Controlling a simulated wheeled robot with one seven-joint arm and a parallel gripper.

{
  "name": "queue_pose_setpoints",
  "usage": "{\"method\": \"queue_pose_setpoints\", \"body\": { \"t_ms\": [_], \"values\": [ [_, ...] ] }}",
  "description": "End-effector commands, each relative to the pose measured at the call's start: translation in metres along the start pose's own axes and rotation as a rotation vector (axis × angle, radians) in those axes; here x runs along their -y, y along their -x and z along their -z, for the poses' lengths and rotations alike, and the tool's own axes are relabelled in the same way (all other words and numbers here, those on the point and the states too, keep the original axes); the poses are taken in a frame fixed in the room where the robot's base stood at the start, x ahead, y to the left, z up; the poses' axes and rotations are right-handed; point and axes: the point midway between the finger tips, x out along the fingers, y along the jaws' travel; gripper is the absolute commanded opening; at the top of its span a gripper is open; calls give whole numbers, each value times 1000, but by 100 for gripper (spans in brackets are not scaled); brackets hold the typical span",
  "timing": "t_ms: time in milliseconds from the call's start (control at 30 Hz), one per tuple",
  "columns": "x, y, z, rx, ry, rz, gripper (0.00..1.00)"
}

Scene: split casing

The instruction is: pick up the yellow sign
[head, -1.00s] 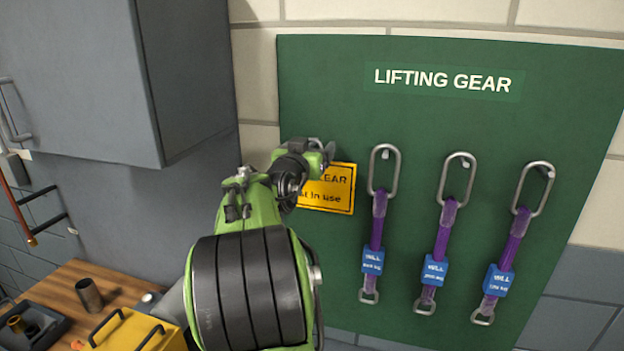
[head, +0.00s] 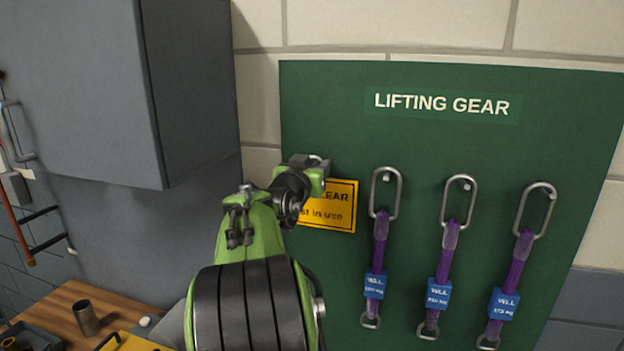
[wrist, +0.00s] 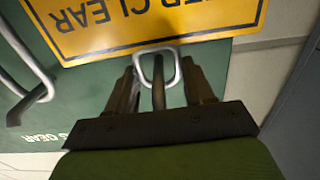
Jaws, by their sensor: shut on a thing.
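The yellow sign (head: 340,207) with black lettering is at the left side of the green board, partly hidden behind my arm. In the wrist view the sign (wrist: 150,22) appears upside down, with a metal loop (wrist: 175,68) at its edge. My gripper (wrist: 161,75) has its two fingers on either side of this loop and is shut on it. A dark bar shows inside the loop. I cannot tell whether the sign touches the board.
The green board (head: 440,150) reads "LIFTING GEAR". Three purple slings (head: 440,255) with blue tags hang from pegs to the right of the sign. A grey cabinet (head: 190,90) stands at the left. A wooden bench (head: 60,305) is at lower left.

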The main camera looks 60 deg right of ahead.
Motion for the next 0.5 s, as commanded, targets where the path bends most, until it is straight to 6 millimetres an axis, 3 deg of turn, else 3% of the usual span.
{"method": "queue_pose_setpoints", "body": {
  "t_ms": [167, 500],
  "values": [
    [2, 35, -1, -4, -5, 8, 0],
    [1, 135, -2, -5, -5, 10, 0]
  ]
}}
